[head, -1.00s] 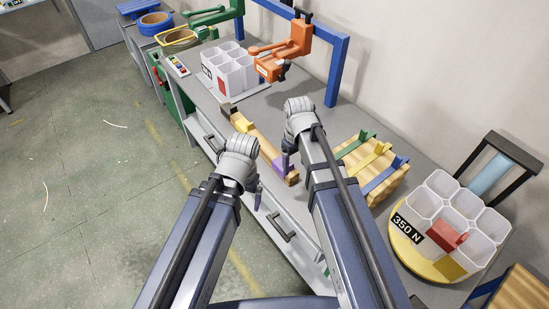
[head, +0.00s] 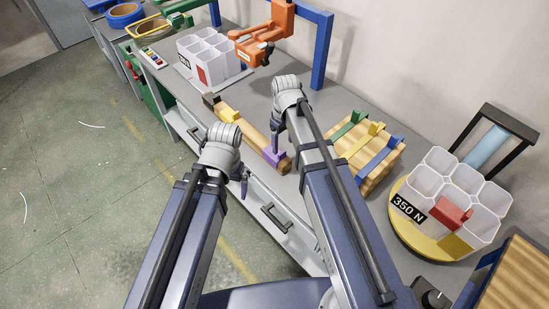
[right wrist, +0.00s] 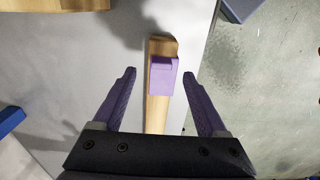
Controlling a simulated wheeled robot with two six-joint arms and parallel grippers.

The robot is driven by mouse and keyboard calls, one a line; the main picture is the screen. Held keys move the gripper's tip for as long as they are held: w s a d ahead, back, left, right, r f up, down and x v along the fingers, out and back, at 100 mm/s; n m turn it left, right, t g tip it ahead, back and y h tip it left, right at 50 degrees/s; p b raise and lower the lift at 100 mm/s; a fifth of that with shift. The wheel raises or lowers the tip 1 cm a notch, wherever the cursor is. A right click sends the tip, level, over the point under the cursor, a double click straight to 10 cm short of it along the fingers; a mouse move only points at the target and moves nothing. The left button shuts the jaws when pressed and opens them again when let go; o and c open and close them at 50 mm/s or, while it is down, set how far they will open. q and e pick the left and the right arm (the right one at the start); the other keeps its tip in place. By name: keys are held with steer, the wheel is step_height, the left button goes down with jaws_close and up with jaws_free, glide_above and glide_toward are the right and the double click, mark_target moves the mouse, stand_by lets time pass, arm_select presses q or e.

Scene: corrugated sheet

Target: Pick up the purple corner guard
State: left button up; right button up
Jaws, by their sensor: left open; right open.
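The purple corner guard (head: 273,155) sits near the front end of a long wooden bar (head: 248,133) on the workbench. In the right wrist view the purple corner guard (right wrist: 163,77) is on the wooden bar (right wrist: 157,112), ahead of and between the open fingers. My right gripper (right wrist: 160,100) is open and empty, not touching the guard. In the head view my right gripper (head: 277,135) is just above and left of the guard. My left gripper (head: 243,180) is open and empty off the bench's front edge, left of the guard.
A yellow guard (head: 230,116) and a dark one (head: 211,100) sit further along the bar. A wooden block with green, yellow and blue guards (head: 368,152) stands right. A white cell holder on a yellow disc (head: 408,235) is further right. An orange clamp (head: 268,35) stands behind.

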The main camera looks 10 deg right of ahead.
mark_target(266, 153)
steer(key=shift+w+a+f+b, duration=0.1)
steer(key=shift+a+f+b, duration=0.05)
steer(key=shift+f+b, duration=1.2)
steer(key=shift+w+a+f+b, duration=0.1)
steer(key=shift+a+f+b, duration=0.05)
steer(key=shift+f+b, duration=1.15)
steer(key=shift+r, duration=0.1)
jaws_close()
